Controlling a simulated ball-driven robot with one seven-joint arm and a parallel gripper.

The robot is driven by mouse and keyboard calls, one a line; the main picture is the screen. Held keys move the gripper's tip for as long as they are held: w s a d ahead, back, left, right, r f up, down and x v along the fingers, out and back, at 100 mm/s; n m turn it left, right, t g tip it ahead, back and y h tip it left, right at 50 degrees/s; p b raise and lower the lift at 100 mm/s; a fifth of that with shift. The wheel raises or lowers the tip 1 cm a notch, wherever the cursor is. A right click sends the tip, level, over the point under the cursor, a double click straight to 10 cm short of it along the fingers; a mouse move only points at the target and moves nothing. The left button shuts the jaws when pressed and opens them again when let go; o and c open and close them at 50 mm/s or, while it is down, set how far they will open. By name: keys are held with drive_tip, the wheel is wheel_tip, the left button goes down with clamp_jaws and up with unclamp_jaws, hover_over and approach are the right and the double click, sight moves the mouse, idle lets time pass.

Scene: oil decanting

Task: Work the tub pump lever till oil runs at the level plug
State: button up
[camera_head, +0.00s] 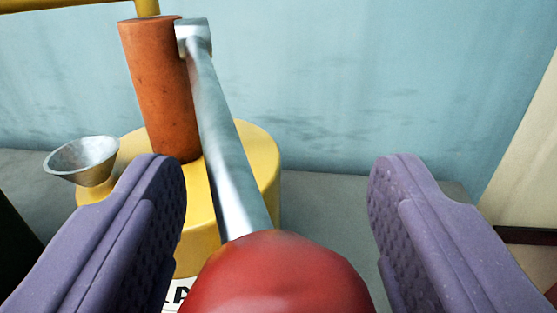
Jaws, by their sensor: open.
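The pump lever is a grey metal bar (228,150) with a red ball knob (278,278) at its near end. Its far end joins the top of an orange pump cylinder (158,90). The cylinder stands on a yellow round tub (258,158). My gripper (278,185) is open, its two purple fingers on either side of the lever and knob. The knob's lower part is cut off by the picture edge. No level plug or running oil can be made out.
A metal funnel-shaped cup (82,158) is at the tub's left side. A yellow pipe (75,5) runs along the top left. A pale blue wall (390,85) stands behind, with a cream panel (530,150) at the right. Grey floor shows right of the tub.

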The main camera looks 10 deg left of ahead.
clamp_jaws()
drive_tip(key=shift+r+g+p, duration=0.4)
drive_tip(key=shift+r+p, duration=0.55)
drive_tip(key=shift+p, duration=0.2)
wheel_tip(320, 180, up, 9)
drive_tip(key=w+n+g+h+p, duration=0.1)
drive_tip(key=g+p, duration=0.3)
drive_tip(key=p, duration=0.6)
drive_tip(key=shift+w+a+n+g+h+p, duration=0.3)
drive_tip(key=shift+w+a+g+h+p, duration=0.1)
drive_tip(key=shift+w, duration=0.15)
drive_tip(key=shift+r, duration=0.15)
drive_tip(key=shift+c, duration=1.7)
unclamp_jaws()
drive_tip(key=o, duration=0.3)
drive_tip(key=shift+o, duration=0.2)
drive_tip(key=shift+w+f, duration=0.1)
drive_tip(key=shift+f, duration=0.1)
